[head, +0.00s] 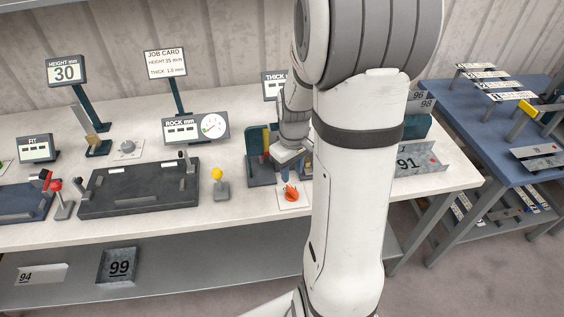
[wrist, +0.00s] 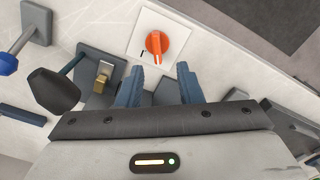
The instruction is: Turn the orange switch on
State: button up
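The orange switch (head: 291,193) is a rotary knob on a white square plate near the table's front edge. In the wrist view the orange switch (wrist: 157,43) lies just beyond my fingertips, its grip bar running roughly up and down the picture. A small dark mark shows on the plate (wrist: 141,54) to the knob's lower left. My gripper (wrist: 159,80) is open and empty, with its two blue fingers apart on either side of the knob's line and not around it. In the head view my gripper (head: 286,171) is above and slightly behind the switch, partly hidden by my arm.
A yellow-knobbed lever (head: 218,180) stands left of the switch. In the wrist view a black-knobbed lever (wrist: 54,90) and a brass piece (wrist: 104,74) are close left of my fingers. A metal bracket marked 91 (head: 412,160) lies right of my arm.

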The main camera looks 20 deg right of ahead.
aim_at(293, 189)
jog(key=shift+d+f, duration=0.3)
jog(key=shift+f, duration=0.25)
jog(key=shift+w+f+p, duration=0.1)
jog(key=shift+f+p, duration=0.45)
jog(key=shift+f, duration=3)
jog(key=shift+c, duration=0.3)
grip_shut()
